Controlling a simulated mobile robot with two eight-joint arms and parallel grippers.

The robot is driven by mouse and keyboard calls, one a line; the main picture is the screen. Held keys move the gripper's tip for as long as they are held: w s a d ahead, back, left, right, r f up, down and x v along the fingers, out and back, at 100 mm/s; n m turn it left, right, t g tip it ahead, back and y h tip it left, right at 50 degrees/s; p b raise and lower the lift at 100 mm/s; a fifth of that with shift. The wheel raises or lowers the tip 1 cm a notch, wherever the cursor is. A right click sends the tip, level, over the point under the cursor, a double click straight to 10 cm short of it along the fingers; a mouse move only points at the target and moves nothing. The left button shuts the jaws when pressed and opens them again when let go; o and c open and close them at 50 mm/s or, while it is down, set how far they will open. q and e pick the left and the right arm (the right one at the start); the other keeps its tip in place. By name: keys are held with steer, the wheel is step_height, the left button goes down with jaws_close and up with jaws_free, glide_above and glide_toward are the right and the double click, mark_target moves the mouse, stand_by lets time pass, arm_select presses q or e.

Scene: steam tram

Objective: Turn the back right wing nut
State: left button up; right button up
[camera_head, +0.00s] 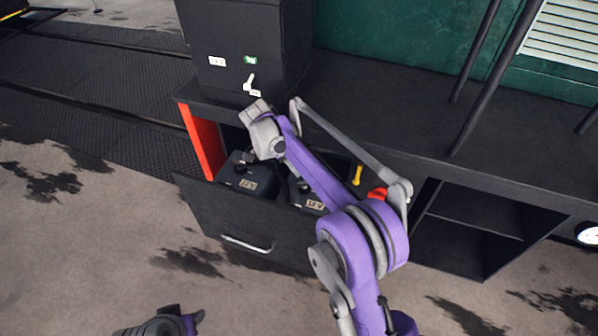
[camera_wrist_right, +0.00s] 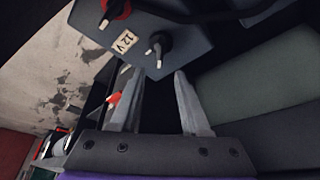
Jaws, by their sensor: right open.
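Two dark batteries with 12 V labels stand in the open drawer (camera_head: 235,232) in the head view: a left battery (camera_head: 262,186) and a right battery (camera_head: 312,208), partly under my right arm. In the right wrist view a battery (camera_wrist_right: 165,22) has a black terminal with a pale wing nut (camera_wrist_right: 151,52) and a red terminal (camera_wrist_right: 113,8). My right gripper (camera_wrist_right: 159,76) is open and empty, its fingertips just short of the black terminal. I cannot tell which battery this is. My left gripper (camera_head: 163,324) shows at the bottom edge, its jaws unclear.
A black cabinet (camera_head: 230,35) with a white switch (camera_head: 250,82) stands above the drawer on the bench (camera_head: 400,115). A red panel (camera_head: 200,140) edges the drawer opening. A yellow-handled item (camera_head: 357,175) lies right of the arm. Dark poles (camera_head: 490,75) rise at right. Left floor is clear.

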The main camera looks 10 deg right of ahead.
steer(key=shift+v, duration=1.2)
steer(key=shift+r, duration=0.1)
